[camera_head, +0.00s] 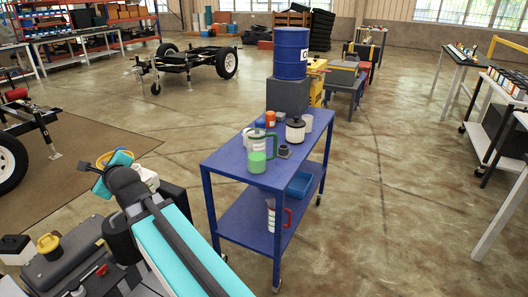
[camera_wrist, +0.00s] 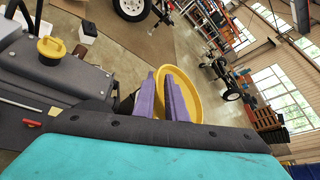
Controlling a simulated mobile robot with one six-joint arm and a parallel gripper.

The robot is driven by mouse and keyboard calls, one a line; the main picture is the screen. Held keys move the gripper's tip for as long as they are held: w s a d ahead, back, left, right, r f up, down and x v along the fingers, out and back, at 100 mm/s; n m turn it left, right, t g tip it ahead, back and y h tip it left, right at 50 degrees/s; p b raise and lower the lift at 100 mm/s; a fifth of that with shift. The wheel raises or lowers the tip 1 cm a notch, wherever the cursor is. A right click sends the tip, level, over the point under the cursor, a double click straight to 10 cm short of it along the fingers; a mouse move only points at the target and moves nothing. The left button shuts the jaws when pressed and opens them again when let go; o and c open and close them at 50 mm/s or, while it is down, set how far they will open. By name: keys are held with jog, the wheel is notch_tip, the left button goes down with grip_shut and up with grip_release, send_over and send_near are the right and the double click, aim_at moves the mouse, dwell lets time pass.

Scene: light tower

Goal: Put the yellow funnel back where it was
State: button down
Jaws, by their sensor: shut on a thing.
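The yellow funnel (camera_wrist: 193,94) is held between the purple fingers of my gripper (camera_wrist: 165,82), its round rim showing behind and beside them in the wrist view. In the head view a small part of the yellow funnel (camera_head: 103,159) shows at my gripper (camera_head: 112,165), up in the air left of the blue cart. The rest of the funnel is hidden by the fingers and the wrist.
The blue cart (camera_head: 232,158) carries a green-and-white jug (camera_head: 257,149), a white-and-black pot (camera_head: 295,131) and several small containers. A dark grey tank (camera_head: 62,268) with a yellow cap (camera_head: 48,243) stands lower left. Open floor lies right of the cart.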

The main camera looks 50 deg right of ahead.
jog(key=shift+w+a, duration=0.3)
jog(key=shift+a, duration=0.2)
jog(key=shift+r, duration=0.1)
